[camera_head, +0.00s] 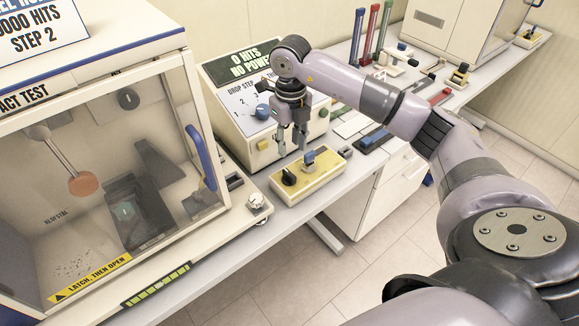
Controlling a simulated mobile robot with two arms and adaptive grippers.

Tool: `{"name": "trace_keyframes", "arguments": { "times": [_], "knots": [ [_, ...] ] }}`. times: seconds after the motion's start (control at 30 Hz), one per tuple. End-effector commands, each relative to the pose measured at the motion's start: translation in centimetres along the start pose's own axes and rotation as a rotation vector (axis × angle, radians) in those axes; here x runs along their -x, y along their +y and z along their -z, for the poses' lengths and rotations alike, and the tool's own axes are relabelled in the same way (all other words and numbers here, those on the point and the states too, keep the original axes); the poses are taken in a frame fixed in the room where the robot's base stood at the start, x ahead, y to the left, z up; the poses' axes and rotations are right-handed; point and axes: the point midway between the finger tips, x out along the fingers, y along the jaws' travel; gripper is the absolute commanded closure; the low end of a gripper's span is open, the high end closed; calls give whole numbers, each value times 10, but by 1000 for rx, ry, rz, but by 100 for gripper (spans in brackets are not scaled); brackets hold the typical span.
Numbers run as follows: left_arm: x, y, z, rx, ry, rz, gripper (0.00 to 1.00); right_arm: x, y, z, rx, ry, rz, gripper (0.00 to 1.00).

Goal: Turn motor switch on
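A yellow control box (318,180) lies on the bench near its front edge. It carries a black round knob (289,177) on its left and a blue-capped lever switch (309,160) to the right of that. No label naming the motor switch is readable. My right gripper (291,146) points down, with its fingers apart and nothing between them. In the picture its fingertips are just behind and above the box, left of the blue cap; contact is not visible. My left gripper is not in view.
A cream control panel (222,79) reading "0 HITS NO POWER" stands behind my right gripper, with a blue knob (262,111). A glass-fronted test cabinet (95,180) with a blue handle (200,157) fills the left. Small tools crowd the bench at the right; floor lies in front.

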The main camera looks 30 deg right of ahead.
Motion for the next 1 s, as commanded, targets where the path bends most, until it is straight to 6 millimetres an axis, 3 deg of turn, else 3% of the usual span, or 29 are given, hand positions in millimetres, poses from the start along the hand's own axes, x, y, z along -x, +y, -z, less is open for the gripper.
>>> {"name": "trace_keyframes", "arguments": {
  "times": [0.1,0.33,0.5,0.8,1.0],
  "knots": [
    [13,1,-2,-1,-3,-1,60,-25,1,2,1,7,-1,67],
    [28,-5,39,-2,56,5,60,-72,1,1,1,5,-2,67],
    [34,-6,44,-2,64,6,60,-97,1,0,1,2,-2,67],
    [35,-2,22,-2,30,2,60,-111,1,0,2,-1,-2,67],
    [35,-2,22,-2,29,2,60,-110,1,0,2,-1,-2,70]
  ]
}}
